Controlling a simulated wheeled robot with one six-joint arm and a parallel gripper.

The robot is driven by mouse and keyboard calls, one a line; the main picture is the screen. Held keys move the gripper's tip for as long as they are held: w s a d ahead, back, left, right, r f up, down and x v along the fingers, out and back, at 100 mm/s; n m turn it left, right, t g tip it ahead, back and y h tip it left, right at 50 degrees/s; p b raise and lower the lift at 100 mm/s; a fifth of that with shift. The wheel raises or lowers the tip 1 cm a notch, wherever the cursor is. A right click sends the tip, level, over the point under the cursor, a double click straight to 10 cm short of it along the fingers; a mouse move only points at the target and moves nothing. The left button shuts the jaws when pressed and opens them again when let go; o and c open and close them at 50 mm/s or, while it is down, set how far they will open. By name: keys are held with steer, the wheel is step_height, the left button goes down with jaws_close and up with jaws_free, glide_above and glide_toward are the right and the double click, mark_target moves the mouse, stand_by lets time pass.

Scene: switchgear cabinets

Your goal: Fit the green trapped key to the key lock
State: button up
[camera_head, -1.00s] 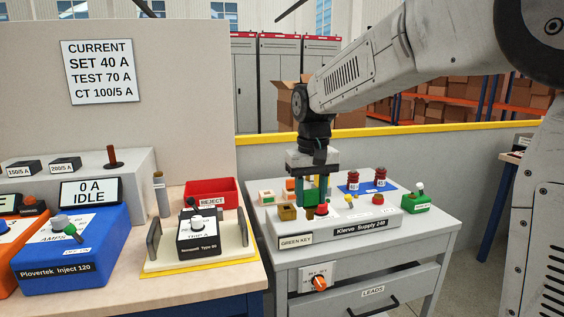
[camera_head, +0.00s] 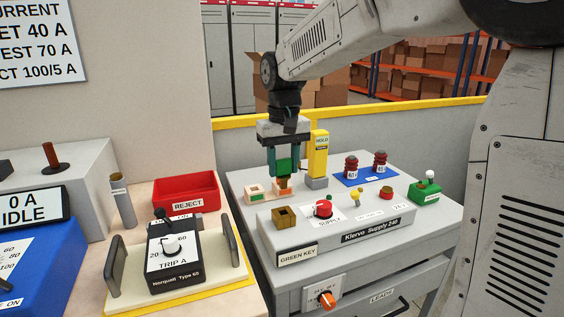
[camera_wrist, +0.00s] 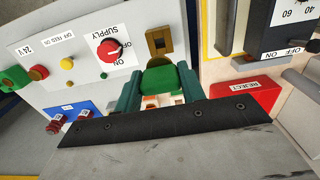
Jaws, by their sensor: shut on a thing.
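My gripper (camera_head: 284,172) points down over the back left of the grey supply unit. It is shut on the green key (camera_wrist: 160,79), which shows between its two teal fingers in the wrist view. The brass key lock (camera_head: 286,217), a square block with an opening on top, stands at the unit's left front above the "GREEN KEY" label (camera_head: 297,254). The lock also shows in the wrist view (camera_wrist: 159,42), just beyond the key. The key is apart from the lock in the head view, behind it. The key's lower end is hard to make out.
A pale block with coloured squares (camera_head: 256,193) lies near the gripper. A yellow "HOLD" post (camera_head: 318,153) stands right behind it. The red supply switch (camera_head: 323,209) is right of the lock. Red terminals (camera_head: 380,161) stand on a blue mat. A red reject tray (camera_head: 186,190) is left.

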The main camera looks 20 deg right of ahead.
mark_target(284, 176)
steer(key=shift+s+f, duration=0.1)
steer(key=shift+f, duration=2.8)
steer(key=shift+f, duration=2.05)
steer(key=o, duration=1.1)
steer(key=shift+r, duration=0.1)
step_height(284, 176, up, 8)
steer(key=shift+f, duration=0.2)
